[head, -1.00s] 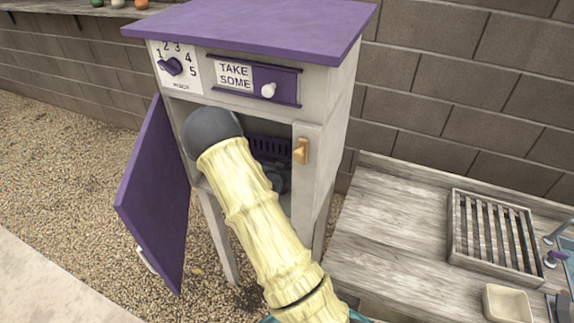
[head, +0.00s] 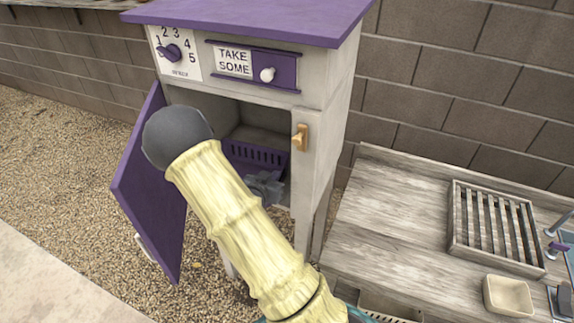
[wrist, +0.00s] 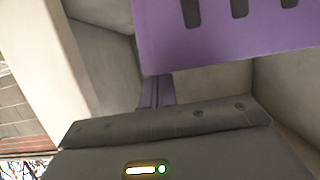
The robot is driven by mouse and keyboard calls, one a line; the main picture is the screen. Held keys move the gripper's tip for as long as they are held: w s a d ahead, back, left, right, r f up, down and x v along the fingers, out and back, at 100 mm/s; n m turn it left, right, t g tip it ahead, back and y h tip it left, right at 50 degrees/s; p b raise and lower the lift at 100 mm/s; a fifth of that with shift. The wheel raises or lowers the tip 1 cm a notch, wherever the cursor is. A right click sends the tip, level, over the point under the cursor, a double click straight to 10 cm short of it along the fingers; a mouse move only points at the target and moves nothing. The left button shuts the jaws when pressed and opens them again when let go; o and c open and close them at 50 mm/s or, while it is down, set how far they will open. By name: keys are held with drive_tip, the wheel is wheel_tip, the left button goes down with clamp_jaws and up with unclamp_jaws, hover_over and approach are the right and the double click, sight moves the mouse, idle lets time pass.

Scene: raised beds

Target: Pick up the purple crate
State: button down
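The purple crate (head: 256,159), with a slotted wall, sits low in the open cabinet's doorway. My arm hides its left part. My gripper (head: 264,186) is at the crate's front, below the slots. The fingertips are hidden, but the crate moves along with the gripper, so it appears shut on the crate. In the wrist view the crate's slotted purple wall (wrist: 235,35) fills the top, close above the dark gripper body.
The cabinet (head: 322,150) has a purple door (head: 150,200) swung open at the left and a wooden latch (head: 300,138) at the right. A wooden counter (head: 390,220) with a slatted rack (head: 455,235) and a pale bowl (head: 508,296) stands right. Gravel lies left.

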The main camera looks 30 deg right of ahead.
drive_tip(key=shift+s+a+f, duration=0.55)
drive_tip(key=shift+s+a, duration=0.05)
drive_tip(key=shift+s, duration=0.1)
drive_tip(key=shift+s+d+g, duration=0.1)
drive_tip(key=shift+s+g, duration=0.15)
drive_tip(key=shift+g, duration=0.05)
drive_tip(key=shift+r, duration=0.1)
drive_tip(key=shift+w+d+r+p, duration=0.1)
drive_tip(key=shift+w+r+p, duration=0.1)
drive_tip(key=shift+r+p, duration=0.45)
drive_tip(key=shift+r, duration=0.2)
drive_tip(key=s+a+b, duration=0.2)
drive_tip(key=s+a, duration=0.5)
drive_tip(key=a, duration=0.2)
drive_tip(key=shift+s+a+r, duration=0.2)
drive_tip(key=shift+r, duration=0.1)
